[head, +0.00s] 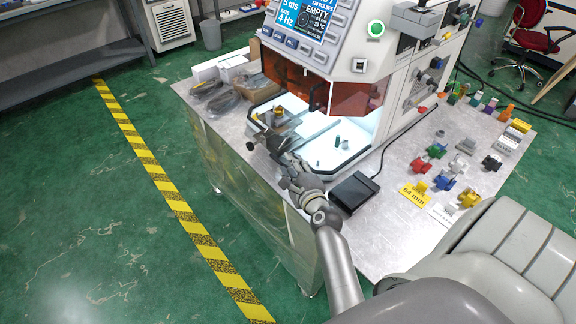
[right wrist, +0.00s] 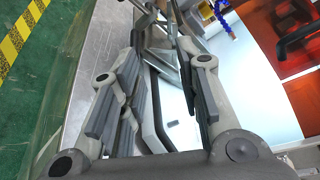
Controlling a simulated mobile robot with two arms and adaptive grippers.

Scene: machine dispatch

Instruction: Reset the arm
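My right arm (head: 340,262) reaches from the bottom of the head view to the front edge of the machine. Its right gripper (head: 264,138) is over the left front part of the lit work bay. In the right wrist view the right gripper (right wrist: 160,60) has its two fingers wide apart, with nothing seen held between them. My left gripper is not in view. The white machine (head: 393,68) has an orange window (head: 355,100), and its screen (head: 305,18) reads "EMPTY".
The bay floor (head: 312,158) holds a small dark green part (head: 337,141). A black pad (head: 354,191) lies before the machine. Several coloured parts, including a red one (head: 420,165), stand on the grey table (head: 395,225). Bagged items (head: 222,101) lie left of the bay.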

